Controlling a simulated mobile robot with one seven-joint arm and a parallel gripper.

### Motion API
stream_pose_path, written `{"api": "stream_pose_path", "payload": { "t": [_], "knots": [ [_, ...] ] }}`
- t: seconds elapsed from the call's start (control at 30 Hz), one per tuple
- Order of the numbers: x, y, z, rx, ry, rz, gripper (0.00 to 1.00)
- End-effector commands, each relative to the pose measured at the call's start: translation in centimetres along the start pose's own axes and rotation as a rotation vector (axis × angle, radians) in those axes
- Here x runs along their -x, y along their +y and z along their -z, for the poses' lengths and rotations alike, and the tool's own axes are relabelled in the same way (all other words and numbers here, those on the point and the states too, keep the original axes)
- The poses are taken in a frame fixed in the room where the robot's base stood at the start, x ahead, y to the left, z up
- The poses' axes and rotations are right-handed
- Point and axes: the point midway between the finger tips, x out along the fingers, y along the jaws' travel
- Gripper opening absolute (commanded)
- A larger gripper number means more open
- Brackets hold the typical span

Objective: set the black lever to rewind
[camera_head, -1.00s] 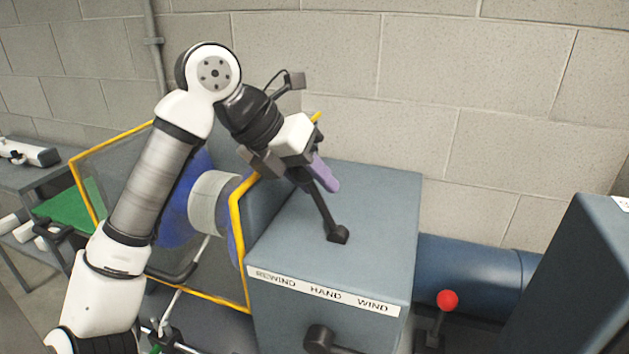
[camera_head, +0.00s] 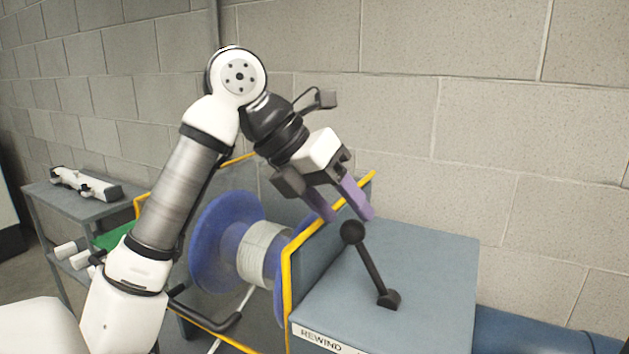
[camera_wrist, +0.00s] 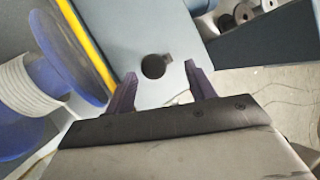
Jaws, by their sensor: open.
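The black lever (camera_head: 369,268) stands on top of the blue-grey housing (camera_head: 430,262) and leans left, toward the side marked REWIND on the white label strip (camera_head: 321,341). The rest of the label is outside the head view. My gripper (camera_head: 347,215) is open and empty, with its purple fingers just above and behind the lever's ball knob. In the wrist view the knob (camera_wrist: 154,66) shows between and beyond the fingertips (camera_wrist: 160,78), apart from both. The lever's shaft is mostly hidden behind the knob there.
A yellow-edged guard (camera_head: 287,275) runs along the housing's left side, close to my gripper. A blue reel (camera_head: 213,240) with pale cable stands left of it. A block wall (camera_head: 440,120) is behind. A grey bench (camera_head: 75,205) stands at far left.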

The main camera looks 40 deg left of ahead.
Motion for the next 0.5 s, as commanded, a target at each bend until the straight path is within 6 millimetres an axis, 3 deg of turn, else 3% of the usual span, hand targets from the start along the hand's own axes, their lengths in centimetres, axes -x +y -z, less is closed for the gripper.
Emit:
{"api": "stream_pose_path", "payload": {
  "t": [0.2,0.5],
  "knots": [
    [4.4,0.0,0.0,0.001,-0.003,-0.001,0.55],
    [6.7,0.0,0.0,-0.001,-0.001,0.000,0.55]
  ]
}}
